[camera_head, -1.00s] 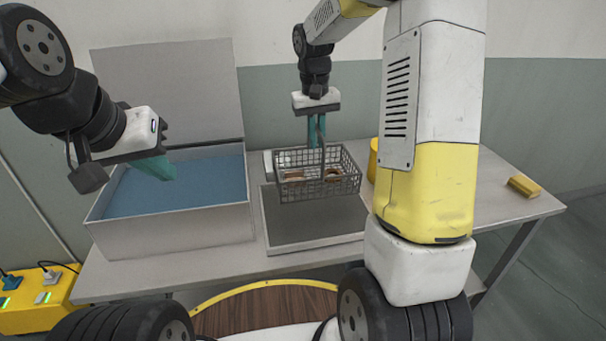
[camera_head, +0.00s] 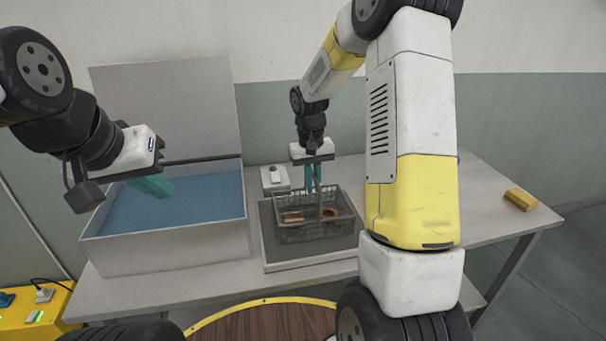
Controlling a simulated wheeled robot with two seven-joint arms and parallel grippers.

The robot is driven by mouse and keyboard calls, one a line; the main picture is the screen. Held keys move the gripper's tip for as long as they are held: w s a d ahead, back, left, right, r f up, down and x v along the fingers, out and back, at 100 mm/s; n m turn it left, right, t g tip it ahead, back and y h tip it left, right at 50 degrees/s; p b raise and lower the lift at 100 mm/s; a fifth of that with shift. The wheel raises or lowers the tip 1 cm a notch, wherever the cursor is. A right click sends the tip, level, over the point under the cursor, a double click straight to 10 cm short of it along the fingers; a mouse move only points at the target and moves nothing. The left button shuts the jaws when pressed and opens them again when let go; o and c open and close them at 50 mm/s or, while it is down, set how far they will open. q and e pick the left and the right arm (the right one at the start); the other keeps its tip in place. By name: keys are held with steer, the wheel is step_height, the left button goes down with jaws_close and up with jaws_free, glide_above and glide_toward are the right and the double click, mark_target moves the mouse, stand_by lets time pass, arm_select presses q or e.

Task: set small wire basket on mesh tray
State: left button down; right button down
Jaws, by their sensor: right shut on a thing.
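The small wire basket (camera_head: 300,230) is a dark grey mesh box with a tall handle, and several copper-brown parts lie inside it. It is upright on or just above the mesh tray (camera_head: 338,252); I cannot tell whether it touches. The tray is a dark grey surface in a light frame on the table. My right gripper (camera_head: 314,190) has teal fingers pointing down, shut on the basket's handle.
The ultrasonic tank (camera_head: 170,254) with blue liquid and a raised lid stands left of the tray. A small white box (camera_head: 274,178) sits behind the tray. A yellow block (camera_head: 520,199) lies at the table's right end. My right arm hides the table right of the tray.

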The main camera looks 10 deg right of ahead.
steer(key=c, duration=1.5)
jaws_free()
steer(key=r, duration=1.1)
steer(key=shift+a+r, duration=0.3)
steer(key=shift+a, duration=0.05)
steer(key=s+r+t+y, duration=0.1)
steer(key=s+r+t, duration=0.2)
steer(key=s+r, duration=0.75)
steer(key=s+t, duration=0.1)
steer(key=s, duration=0.3)
steer(key=s+a+f+t+y, duration=0.1)
steer(key=s, duration=0.4)
steer(key=s+f+t, duration=0.1)
steer(key=s, duration=0.3)
steer(key=shift+s+a+y, duration=0.35)
steer(key=shift+s+y, duration=0.05)
